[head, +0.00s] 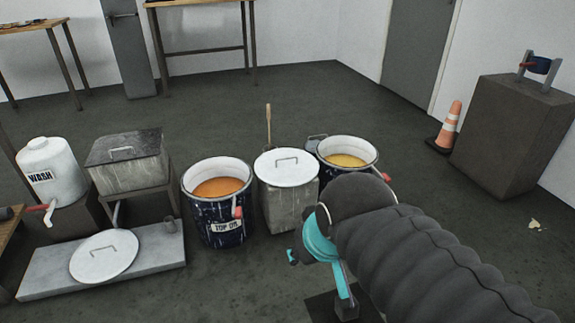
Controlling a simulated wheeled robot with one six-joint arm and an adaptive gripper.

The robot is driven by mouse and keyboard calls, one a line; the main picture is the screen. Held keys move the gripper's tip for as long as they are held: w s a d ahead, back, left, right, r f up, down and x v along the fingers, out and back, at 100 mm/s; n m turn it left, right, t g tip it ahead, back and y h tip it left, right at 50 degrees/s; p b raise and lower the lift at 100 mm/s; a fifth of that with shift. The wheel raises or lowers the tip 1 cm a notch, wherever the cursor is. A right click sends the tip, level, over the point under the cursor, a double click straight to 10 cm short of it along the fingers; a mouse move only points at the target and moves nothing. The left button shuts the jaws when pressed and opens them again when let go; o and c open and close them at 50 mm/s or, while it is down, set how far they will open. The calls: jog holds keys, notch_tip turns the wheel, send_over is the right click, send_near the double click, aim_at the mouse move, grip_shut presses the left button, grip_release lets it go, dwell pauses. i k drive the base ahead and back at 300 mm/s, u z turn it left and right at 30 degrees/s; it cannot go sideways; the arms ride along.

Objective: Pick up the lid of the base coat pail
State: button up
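Two dark blue pails stand open on the floor. The nearer one, a pail labelled "TOP ON" or similar (216,228), holds orange liquid. The other pail (331,171) holds yellow liquid; my arm covers its front, so no label shows. One round white lid with a handle (286,180) lies on a grey stand between the pails. Another white lid (104,266) lies on a low slab at the left. Neither lid shows a name.
A white "WASH" jug (51,170) and a dark lidded box (127,177) stand behind the slab (160,246). A wooden handle (268,125) rises behind the grey stand. A grey plinth (510,140) and a traffic cone (448,128) are at right.

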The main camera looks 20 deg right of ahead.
aim_at(282, 167)
jog(key=z, duration=0.1)
jog(key=i, duration=1.6)
jog(key=u, duration=0.55)
